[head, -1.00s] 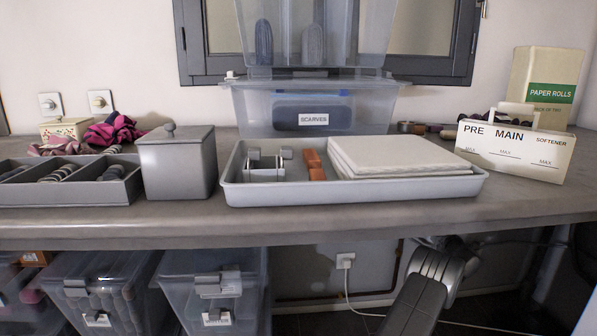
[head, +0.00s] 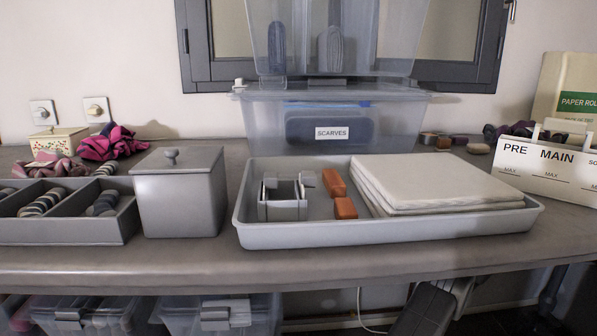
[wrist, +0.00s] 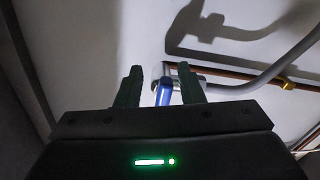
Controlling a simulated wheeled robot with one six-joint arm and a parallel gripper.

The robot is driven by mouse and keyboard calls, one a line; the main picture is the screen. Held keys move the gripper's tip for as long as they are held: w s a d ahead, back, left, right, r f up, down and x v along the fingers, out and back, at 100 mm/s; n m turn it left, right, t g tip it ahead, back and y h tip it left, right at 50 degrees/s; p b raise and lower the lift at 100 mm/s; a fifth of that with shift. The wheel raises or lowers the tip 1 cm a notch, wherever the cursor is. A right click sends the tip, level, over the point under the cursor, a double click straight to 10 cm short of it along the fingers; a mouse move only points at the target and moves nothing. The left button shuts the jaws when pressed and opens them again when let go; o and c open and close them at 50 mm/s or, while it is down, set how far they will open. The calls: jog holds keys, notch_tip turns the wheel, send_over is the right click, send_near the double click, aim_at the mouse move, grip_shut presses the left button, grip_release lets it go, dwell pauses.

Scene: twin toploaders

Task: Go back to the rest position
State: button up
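My gripper (wrist: 160,85) shows in the wrist view, with its two dark fingers apart and nothing held between them. Behind the fingers is a pale wall with a grey pipe (wrist: 245,90) and a small blue part (wrist: 164,92), which looks like a tap handle and appears beyond the gripper. In the head view the gripper is hidden; only part of my arm shows below the counter's front edge at the lower right.
The counter (head: 330,268) carries a grey tray (head: 390,229), a lidded grey box (head: 180,195), a divided organiser (head: 65,230) and a clear SCARVES bin (head: 330,110). Clear bins (head: 215,315) stand below. A brown pipe (wrist: 230,77) and shadows lie on the wall near my gripper.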

jog(key=shift+a+r+n, duration=0.1)
jog(key=shift+r+n, duration=0.1)
jog(key=shift+n, duration=0.55)
jog(key=shift+a+r+n, duration=0.1)
jog(key=shift+r+n, duration=0.1)
jog(key=shift+n, duration=0.55)
jog(key=shift+w, duration=0.1)
